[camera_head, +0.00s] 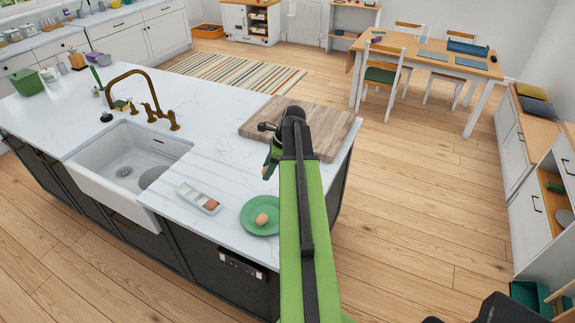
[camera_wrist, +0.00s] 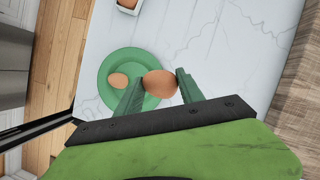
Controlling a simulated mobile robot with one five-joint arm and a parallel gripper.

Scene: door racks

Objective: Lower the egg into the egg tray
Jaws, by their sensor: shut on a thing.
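My gripper (camera_wrist: 161,77) is shut on a brown egg (camera_wrist: 160,86), held between its green fingertips. The egg tray (camera_head: 188,192) is a small, long white tray on the counter, left of the green plate. One brown egg (camera_head: 211,204) sits in its near right end. In the wrist view only an end of the tray (camera_wrist: 127,11) shows at the top edge, away from the held egg.
A green plate (camera_head: 247,224) holds another brown egg (camera_head: 262,218); the plate (camera_wrist: 133,53) lies behind the held egg in the wrist view. A wooden board (camera_head: 325,118) lies right of the gripper. A white sink (camera_head: 120,160) with a brass tap (camera_head: 132,80) is left.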

